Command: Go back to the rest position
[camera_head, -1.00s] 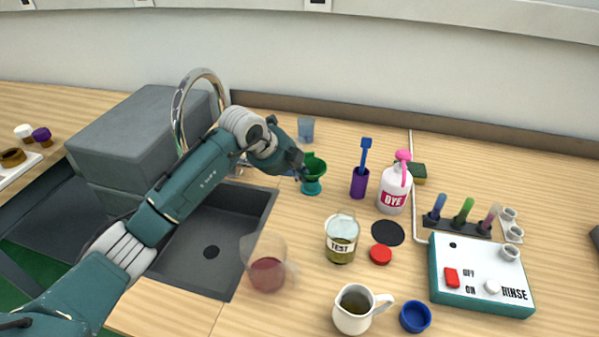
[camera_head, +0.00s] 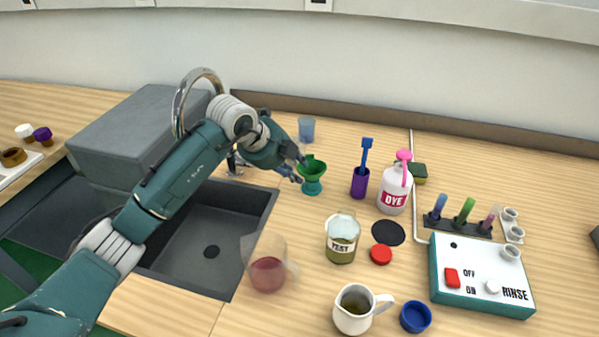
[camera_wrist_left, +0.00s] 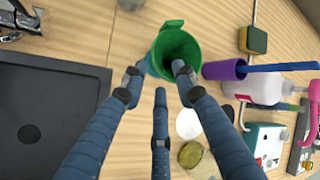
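My left gripper (camera_head: 296,168) is beside the green funnel-shaped cup (camera_head: 312,176), just left of it in the head view. The cup stands upright on the wooden counter. In the left wrist view the gripper (camera_wrist_left: 157,82) has its blue fingers spread apart with nothing held between them. The green cup (camera_wrist_left: 178,47) lies beyond the fingertips there, and one fingertip overlaps its rim in the picture; I cannot tell whether they touch. My right gripper is not in view.
A sink (camera_head: 215,235) with a tall tap (camera_head: 183,105) lies below my arm. A purple holder (camera_head: 360,184), a dye bottle (camera_head: 393,195), a test jar (camera_head: 341,245), a clear beaker (camera_head: 267,275) and a white pitcher (camera_head: 351,313) stand to the right and front.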

